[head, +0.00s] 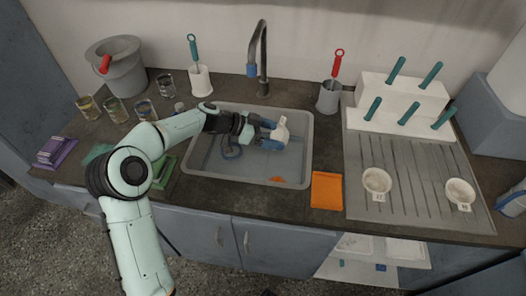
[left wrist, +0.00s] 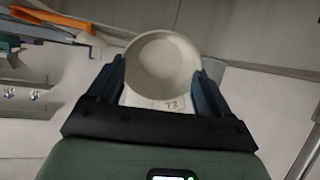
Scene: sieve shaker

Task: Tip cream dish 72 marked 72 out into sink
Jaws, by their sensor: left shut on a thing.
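My left gripper (head: 271,134) is over the sink (head: 300,172), shut on the cream dish 72 (head: 282,128). In the head view the dish looks tipped on its side above the basin. In the left wrist view the dish (left wrist: 163,60) sits between the two blue fingers of the gripper (left wrist: 160,72), and its label reads 72. Its round bowl looks pale and smooth, and I cannot make out any contents. My right gripper is not in view.
Two similar labelled dishes (head: 377,183) (head: 460,192) stand on the drainboard (head: 415,175). The faucet (head: 261,60) rises behind the sink. An orange cloth (head: 326,190) lies right of it. Glass beakers (head: 116,110), a grey bucket (head: 120,72) and a purple object (head: 55,152) are at left.

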